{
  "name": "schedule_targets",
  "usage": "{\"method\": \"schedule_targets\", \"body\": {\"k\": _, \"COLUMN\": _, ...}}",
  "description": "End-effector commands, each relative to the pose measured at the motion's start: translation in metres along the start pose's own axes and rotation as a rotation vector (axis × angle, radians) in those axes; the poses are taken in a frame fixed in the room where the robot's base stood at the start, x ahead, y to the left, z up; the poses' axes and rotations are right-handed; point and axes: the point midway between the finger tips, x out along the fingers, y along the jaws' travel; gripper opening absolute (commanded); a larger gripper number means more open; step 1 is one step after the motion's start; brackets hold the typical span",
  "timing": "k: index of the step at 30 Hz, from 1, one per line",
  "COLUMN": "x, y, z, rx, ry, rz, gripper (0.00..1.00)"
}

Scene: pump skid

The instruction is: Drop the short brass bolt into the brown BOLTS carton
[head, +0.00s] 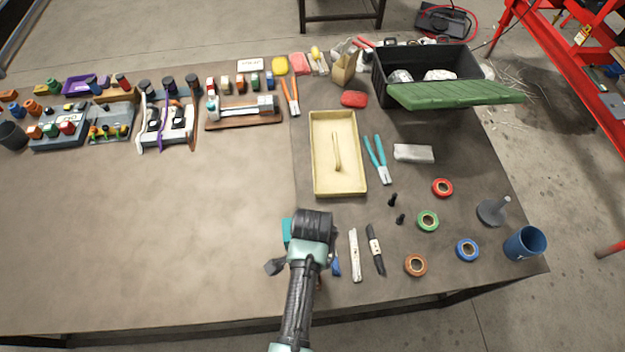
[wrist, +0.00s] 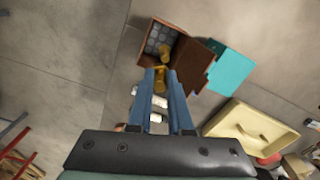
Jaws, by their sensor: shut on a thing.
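My gripper (wrist: 167,74) is shut on the short brass bolt (wrist: 160,80), which shows between the blue fingertips in the wrist view. Another brass-coloured piece (wrist: 165,49) shows just beyond the tips; I cannot tell whether it is part of the same bolt. The brown carton (wrist: 181,50) stands open just past the fingertips, with grey rounded shapes inside. The bolt appears near the carton's opening edge; its height above it is unclear. In the head view my gripper (head: 312,222) points down at the table's front, and it hides the carton and bolt.
A teal item (wrist: 231,69) lies beside the carton. A cream tray (head: 318,165) stands behind my gripper. Pens, pliers (head: 377,158), tape rolls (head: 428,220) and a blue cup (head: 524,244) lie to the right. The table's left front is clear.

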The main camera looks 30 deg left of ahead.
Motion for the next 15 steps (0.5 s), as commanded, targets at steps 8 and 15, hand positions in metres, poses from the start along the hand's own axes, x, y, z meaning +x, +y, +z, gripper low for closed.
{"method": "schedule_targets", "body": {"k": 8, "x": 0.035, "y": 0.0, "z": 0.0, "rx": -0.001, "ry": 0.0, "rz": 0.0, "gripper": 0.0}}
{"method": "schedule_targets", "body": {"k": 15, "x": 0.037, "y": 0.0, "z": 0.0, "rx": -0.001, "ry": 0.0, "rz": 0.0, "gripper": 0.0}}
